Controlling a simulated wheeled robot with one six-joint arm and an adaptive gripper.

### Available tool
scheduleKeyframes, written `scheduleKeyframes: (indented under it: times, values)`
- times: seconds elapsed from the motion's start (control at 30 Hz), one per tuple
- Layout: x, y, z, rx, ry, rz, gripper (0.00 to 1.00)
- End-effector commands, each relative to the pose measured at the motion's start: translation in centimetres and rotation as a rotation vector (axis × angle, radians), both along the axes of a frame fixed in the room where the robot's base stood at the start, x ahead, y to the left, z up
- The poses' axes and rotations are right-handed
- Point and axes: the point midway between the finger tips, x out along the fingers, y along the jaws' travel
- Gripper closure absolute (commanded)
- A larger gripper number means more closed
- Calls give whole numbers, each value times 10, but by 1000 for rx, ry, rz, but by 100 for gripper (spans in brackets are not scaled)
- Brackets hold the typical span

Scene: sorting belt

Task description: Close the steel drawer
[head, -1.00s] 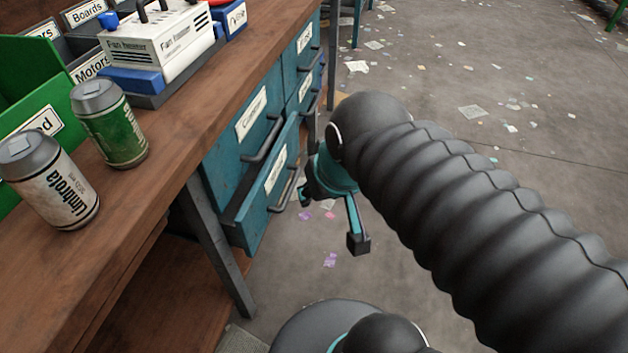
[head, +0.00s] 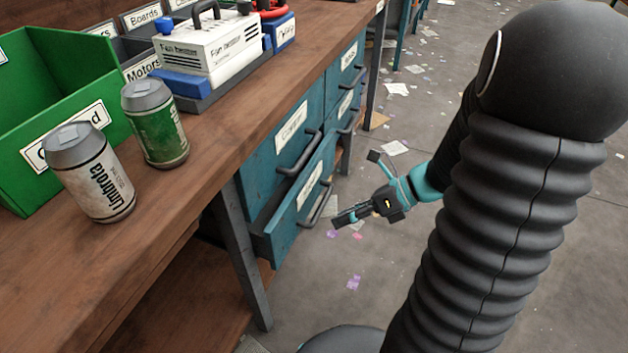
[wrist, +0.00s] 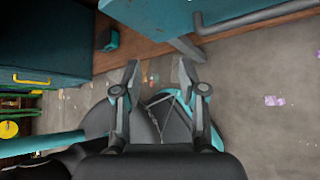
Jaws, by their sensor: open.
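The teal drawer front (head: 300,208), lower in the near column under the bench, sticks out past the drawer above it. It has a dark bar handle (head: 320,204) and a white label that I cannot read with certainty as steel. In the wrist view, a teal drawer front and a grey handle (wrist: 250,18) show at the top edge. My gripper (head: 360,188) is open and empty, just right of the pulled-out drawer, its fingers pointing towards the drawers. Its two spread fingers also show in the wrist view (wrist: 158,66). I see no contact with the handle.
The wooden bench (head: 215,130) carries a white can (head: 95,180), a green can (head: 155,130), a green bin (head: 30,140) and a fan heater (head: 208,50). A grey bench leg (head: 240,260) stands left of the drawer. The floor to the right is open, with paper scraps.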

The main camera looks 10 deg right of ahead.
Motion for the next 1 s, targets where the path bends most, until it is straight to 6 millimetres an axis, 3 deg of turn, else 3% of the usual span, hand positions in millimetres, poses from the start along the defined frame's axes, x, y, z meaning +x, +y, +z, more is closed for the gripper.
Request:
scheduleKeyframes:
  times: [0.1, 0.3, 0.53, 0.73, 1.0]
  values:
    - [18, -23, -22, 184, 187, -237, 59]
    - [41, -63, -52, 464, 440, -551, 59]
    - [51, -89, -71, 637, 579, -718, 59]
    - [59, -82, -76, 660, 598, -735, 59]
    - [83, -46, -85, 656, 598, -731, 59]
